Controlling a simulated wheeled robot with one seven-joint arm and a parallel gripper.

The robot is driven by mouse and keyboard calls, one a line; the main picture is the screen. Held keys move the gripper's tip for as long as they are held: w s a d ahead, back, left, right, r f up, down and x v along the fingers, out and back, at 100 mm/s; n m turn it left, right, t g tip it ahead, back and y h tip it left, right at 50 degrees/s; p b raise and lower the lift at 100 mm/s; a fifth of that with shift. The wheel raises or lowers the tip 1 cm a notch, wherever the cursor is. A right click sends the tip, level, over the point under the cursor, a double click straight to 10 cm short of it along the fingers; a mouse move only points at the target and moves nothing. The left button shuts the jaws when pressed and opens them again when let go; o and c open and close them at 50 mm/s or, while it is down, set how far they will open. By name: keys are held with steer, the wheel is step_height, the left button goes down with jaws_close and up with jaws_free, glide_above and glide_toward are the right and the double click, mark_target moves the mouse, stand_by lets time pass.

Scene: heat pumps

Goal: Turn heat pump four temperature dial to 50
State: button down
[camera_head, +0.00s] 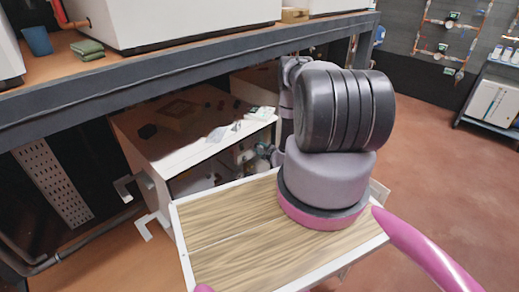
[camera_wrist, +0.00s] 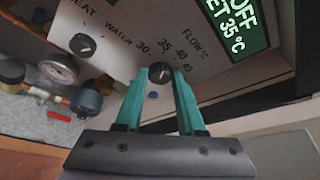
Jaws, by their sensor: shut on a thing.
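In the wrist view, a small dark round dial (camera_wrist: 159,72) sits on a pale panel (camera_wrist: 120,50). Marks 30, 35, 40 and 45 and the words FLOW °C are printed around it. My gripper (camera_wrist: 160,78) has its two teal fingers on either side of this dial, shut on it. A green display (camera_wrist: 238,28) beside it reads OFF and SET 35 °C. A second dark dial (camera_wrist: 82,44) is at upper left, near the words HEAT and WATER. The dial's exact pointer direction and the pump's number cannot be made out.
Left of the panel are a pressure gauge (camera_wrist: 58,70) and a blue fitting (camera_wrist: 87,101). Open brown floor (camera_head: 430,150) lies at right.

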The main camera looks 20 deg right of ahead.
steer(key=m, duration=0.1)
steer(key=m+g+y, duration=0.1)
steer(key=m, duration=0.1)
steer(key=shift+d+r+y, duration=0.1)
steer(key=shift+d+y, duration=0.1)
steer(key=shift+y, duration=0.1)
steer(key=m+g+y, duration=0.1)
steer(key=m+y, duration=0.1)
steer(key=shift+w+d+m, duration=0.1)
steer(key=shift+d+m, duration=0.05)
steer(key=shift+m, duration=0.25)
stand_by(0.4)
steer(key=c, duration=0.5)
jaws_free()
step_height(320, 180, up, 10)
